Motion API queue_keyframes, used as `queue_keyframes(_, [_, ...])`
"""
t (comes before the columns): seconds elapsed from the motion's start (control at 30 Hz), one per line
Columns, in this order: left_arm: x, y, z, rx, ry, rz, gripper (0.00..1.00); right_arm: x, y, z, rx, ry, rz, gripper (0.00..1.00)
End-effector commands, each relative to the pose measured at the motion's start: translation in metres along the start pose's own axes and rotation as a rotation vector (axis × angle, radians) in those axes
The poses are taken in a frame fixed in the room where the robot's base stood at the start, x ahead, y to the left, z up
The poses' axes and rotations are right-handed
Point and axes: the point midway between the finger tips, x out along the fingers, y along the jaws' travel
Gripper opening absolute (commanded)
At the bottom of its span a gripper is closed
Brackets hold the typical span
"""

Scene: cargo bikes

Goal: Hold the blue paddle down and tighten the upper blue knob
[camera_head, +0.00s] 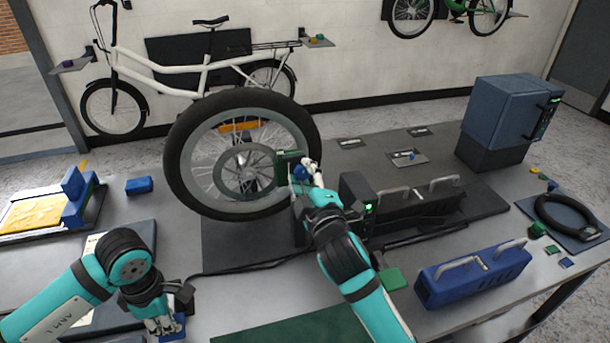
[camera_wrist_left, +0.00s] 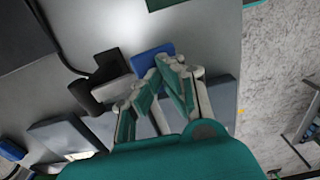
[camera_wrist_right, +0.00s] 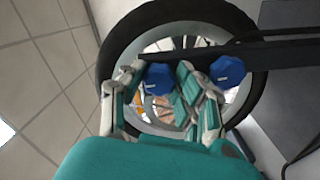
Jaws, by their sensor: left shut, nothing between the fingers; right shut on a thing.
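My right gripper (camera_head: 306,168) is shut on the upper blue knob (camera_wrist_right: 157,79) in front of the wheel. The fingers (camera_wrist_right: 158,85) stand on both sides of this knob in the right wrist view. A second, lower blue knob (camera_wrist_right: 228,70) sits outside the fingers on the same dark bar. My left gripper (camera_head: 164,326) is shut and empty at the blue paddle (camera_head: 178,326) on the near left of the bench. In the left wrist view the paddle (camera_wrist_left: 153,58) lies at the fingertips (camera_wrist_left: 152,77); whether they touch or press it is unclear.
The large wheel (camera_head: 185,198) stands upright on the bench. A black unit with grey handles (camera_head: 400,215) and a blue toolbox (camera_head: 472,277) are to its right. A blue cabinet (camera_head: 505,115) stands at the back right. A yellow tray (camera_head: 38,212) lies at the left.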

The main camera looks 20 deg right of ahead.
Motion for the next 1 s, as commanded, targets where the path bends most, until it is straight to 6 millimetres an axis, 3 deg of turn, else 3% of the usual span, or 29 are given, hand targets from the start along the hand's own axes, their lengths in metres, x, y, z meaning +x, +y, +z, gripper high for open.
queue_keyframes(0.37, [0.001, 0.0, 0.0, 0.0, 0.0, -0.001, 0.0, 0.0, -0.001, 0.0, 0.006, 0.001, -0.002, 0.0])
queue_keyframes(0.4, [0.001, 0.0, 0.0, 0.0, 0.0, -0.001, 0.0, 0.0, -0.001, 0.0, 0.006, 0.001, -0.002, 0.33])
queue_keyframes(0.57, [0.001, 0.0, 0.0, 0.0, 0.0, -0.001, 0.0, 0.0, -0.001, 0.0, 0.005, 0.001, -0.001, 0.54])
queue_keyframes(0.87, [0.001, 0.0, 0.0, 0.0, 0.001, -0.001, 0.0, -0.002, 0.0, 0.0, 0.005, 0.0, -0.001, 0.55])
queue_keyframes(1.0, [0.001, 0.0, 0.0, 0.0, 0.001, -0.001, 0.0, -0.015, -0.001, 0.0, 0.005, 0.001, -0.002, 0.55])
